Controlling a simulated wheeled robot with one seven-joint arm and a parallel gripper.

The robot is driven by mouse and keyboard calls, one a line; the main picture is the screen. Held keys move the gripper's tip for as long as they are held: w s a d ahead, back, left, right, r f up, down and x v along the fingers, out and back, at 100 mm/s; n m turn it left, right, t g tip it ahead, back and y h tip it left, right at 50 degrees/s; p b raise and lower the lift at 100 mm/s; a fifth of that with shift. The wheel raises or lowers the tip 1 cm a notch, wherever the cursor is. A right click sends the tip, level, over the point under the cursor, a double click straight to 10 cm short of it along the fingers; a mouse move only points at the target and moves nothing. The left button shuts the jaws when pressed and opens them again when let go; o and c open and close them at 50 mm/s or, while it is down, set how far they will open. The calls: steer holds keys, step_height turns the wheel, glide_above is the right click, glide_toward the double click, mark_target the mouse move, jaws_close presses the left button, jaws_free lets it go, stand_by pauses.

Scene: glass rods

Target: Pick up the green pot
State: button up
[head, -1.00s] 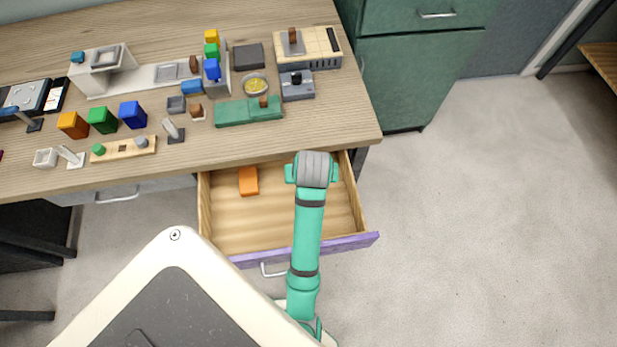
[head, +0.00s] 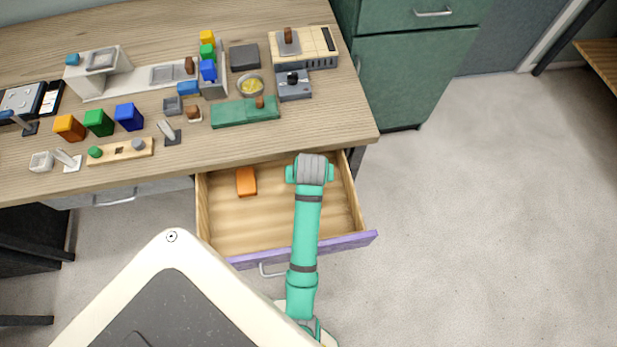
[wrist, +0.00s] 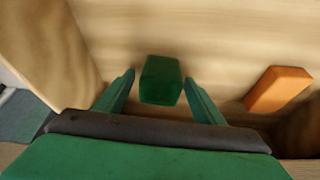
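A dark green block-like thing (wrist: 160,82) lies on the drawer floor in the wrist view; it may be the green pot, but I cannot tell its shape for certain. My gripper (wrist: 159,76) is open, with one finger on each side of it and visible gaps between. In the head view my arm hides both the gripper and this thing. Another green pot-like block (head: 99,122) stands on the desk between an orange one (head: 69,127) and a blue one (head: 129,117).
The open drawer (head: 225,225) has wooden walls and a purple front edge. An orange block (head: 246,182) lies in its left part and shows at right in the wrist view (wrist: 278,90). The desk (head: 330,130) above is crowded. Floor to the right is free.

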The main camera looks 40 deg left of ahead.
steer(key=c, duration=1)
steer(key=shift+r, duration=0.2)
